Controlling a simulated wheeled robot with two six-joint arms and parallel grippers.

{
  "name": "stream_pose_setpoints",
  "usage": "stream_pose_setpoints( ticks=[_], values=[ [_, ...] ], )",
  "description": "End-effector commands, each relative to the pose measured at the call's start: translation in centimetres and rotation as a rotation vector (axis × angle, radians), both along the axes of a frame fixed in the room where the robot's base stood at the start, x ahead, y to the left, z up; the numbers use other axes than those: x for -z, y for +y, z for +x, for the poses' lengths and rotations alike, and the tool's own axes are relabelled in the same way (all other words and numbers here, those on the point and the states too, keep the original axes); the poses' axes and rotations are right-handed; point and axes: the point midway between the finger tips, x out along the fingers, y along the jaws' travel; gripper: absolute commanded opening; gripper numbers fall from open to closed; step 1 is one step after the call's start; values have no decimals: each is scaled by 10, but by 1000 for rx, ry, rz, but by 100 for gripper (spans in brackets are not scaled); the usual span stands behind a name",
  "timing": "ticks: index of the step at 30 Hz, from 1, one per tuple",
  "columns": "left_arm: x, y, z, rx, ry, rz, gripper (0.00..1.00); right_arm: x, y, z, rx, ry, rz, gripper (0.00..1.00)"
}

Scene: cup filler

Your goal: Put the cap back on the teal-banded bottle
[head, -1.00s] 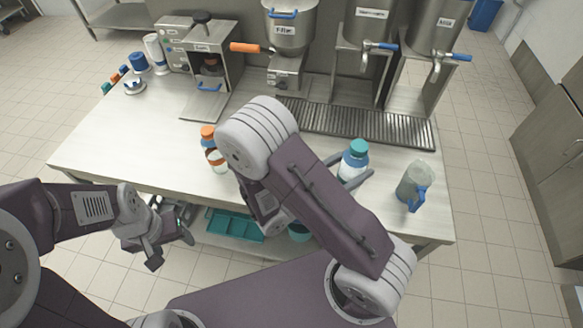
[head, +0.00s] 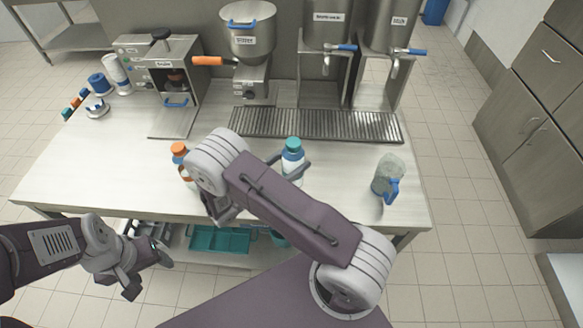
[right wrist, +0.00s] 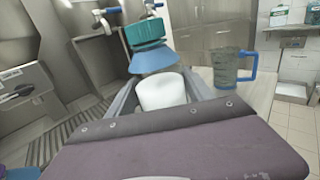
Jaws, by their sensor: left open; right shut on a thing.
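The bottle (head: 293,162) with a teal cap (head: 292,145) is over the middle of the counter. In the right wrist view, its white body (right wrist: 163,91) is between my fingers, below a blue shoulder and the teal cap (right wrist: 143,33). The cap is at the bottle's top; I cannot tell whether it is fully seated. My right gripper (head: 290,172) is shut on this bottle. I cannot tell whether its base touches the counter. My left gripper (head: 150,276) is open and empty, in front of the counter, far from the bottle.
An orange-capped bottle (head: 179,150) stands left, partly behind my right arm. A jug with a blue handle (head: 388,176) stands right. A drip grate (head: 315,124) and dispensers line the back. A teal tray (head: 218,240) is below the counter. The counter between bottle and jug is clear.

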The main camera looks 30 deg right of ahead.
Motion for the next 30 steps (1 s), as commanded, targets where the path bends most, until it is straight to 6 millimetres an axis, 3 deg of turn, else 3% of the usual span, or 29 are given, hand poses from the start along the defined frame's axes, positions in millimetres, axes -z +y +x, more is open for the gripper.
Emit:
stream_pose_setpoints(
  ticks=[11, 20, 30],
  values=[
    [0, 0, 0, 0, 0, 0, 61, 3, 2, 6, 0, 1, -2, 0],
    [-3, 0, 0, 0, 0, 0, 61, 41, 2, 5, 0, 1, -2, 0],
    [-1, 0, 0, 0, 0, 0, 61, 45, 2, 6, 0, 0, -1, 0]
  ],
)
